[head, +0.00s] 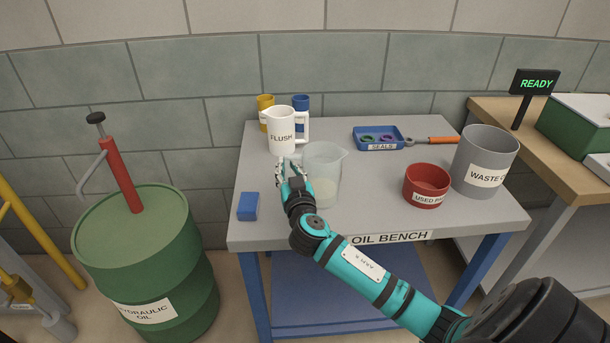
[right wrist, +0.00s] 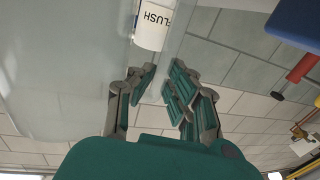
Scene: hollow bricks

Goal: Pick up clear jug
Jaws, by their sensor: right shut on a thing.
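The clear jug (head: 325,165) stands upright on the oil bench (head: 390,222), with a little pale liquid low inside. My right gripper (head: 284,172) is at the jug's left side, shut on the jug; the exact grip point is hard to see. In the right wrist view the jug (right wrist: 60,70) is a large hazy surface on the left, and the fingers (right wrist: 160,90) are close together beside it. I cannot tell any gap under the jug. My left gripper is in neither view.
A white FLUSH jug (head: 283,138) stands just behind my gripper, with yellow (head: 265,103) and blue (head: 302,103) cups behind. A blue block (head: 248,206) lies front left. A red bowl (head: 427,190), grey waste container (head: 485,160) and blue seals tray (head: 372,138) are right.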

